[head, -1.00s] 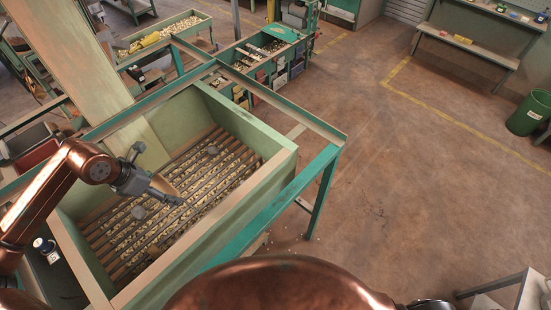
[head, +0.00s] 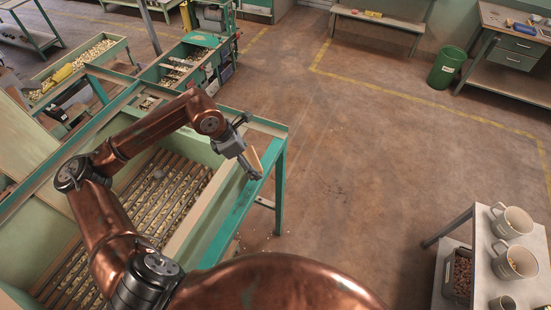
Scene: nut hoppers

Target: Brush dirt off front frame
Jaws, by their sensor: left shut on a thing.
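My left gripper (head: 252,172) is shut on a tan, wooden-looking piece, likely the brush (head: 257,159). Its bristles cannot be made out. The gripper is over the teal frame's right-hand rail (head: 236,213), near the frame's far right corner. I cannot tell whether the brush touches the rail. No dirt on the rail can be made out at this size. The pale green hopper (head: 203,208) stands inside the frame, with a slatted grate and nuts (head: 165,195) between the slats. My left arm hides part of the hopper. My right gripper is out of view.
Other nut hoppers (head: 95,52) stand behind. A green bin (head: 446,66) and benches line the back. The brown floor between is clear.

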